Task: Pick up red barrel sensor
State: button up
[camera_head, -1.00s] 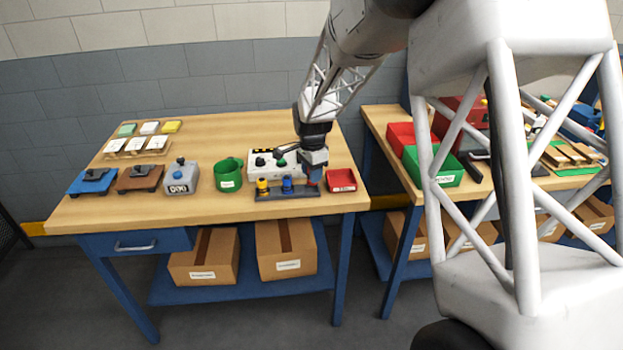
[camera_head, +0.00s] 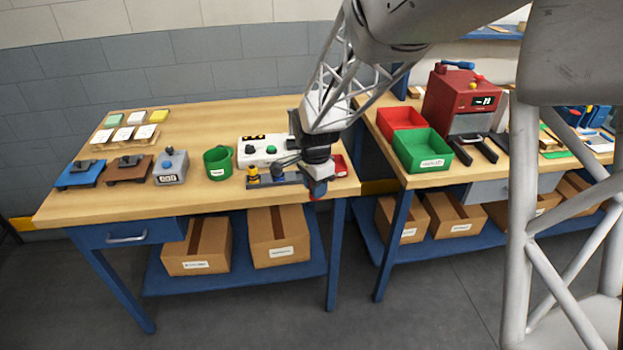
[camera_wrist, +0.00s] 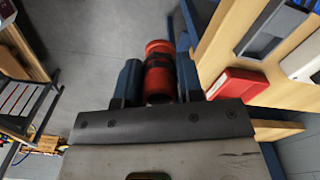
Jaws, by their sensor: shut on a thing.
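The red barrel sensor (camera_wrist: 160,72) is a red cylinder with a dark band around its middle. It shows between the two fingers of my gripper (camera_wrist: 158,80) in the wrist view. My gripper is shut on it, with grey floor behind it. In the head view my gripper (camera_head: 316,188) hangs by the front right edge of the left bench (camera_head: 120,209). Only a small bit of red shows under the gripper there, so the sensor is mostly hidden in that view.
A dark holder (camera_head: 262,181) with a yellow and a blue part stands left of my gripper. A red tray (camera_head: 341,166) lies behind it, partly hidden. The right bench carries a green bin (camera_head: 421,150).

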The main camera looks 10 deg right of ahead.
jog(key=shift+s, duration=0.65)
dwell(1.3)
jog(key=w+r, duration=0.4)
jog(key=w, duration=0.9)
jog(key=shift+a+r, duration=0.4)
jog(key=shift+a, duration=0.05)
jog(key=w, duration=0.5)
jog(key=w+a+f, duration=0.1)
jog(key=w, duration=1)
jog(key=shift+a+f, duration=0.25)
jog(key=shift+a, duration=0.05)
jog(key=shift+f, duration=0.1)
jog(key=shift+f, duration=1.65)
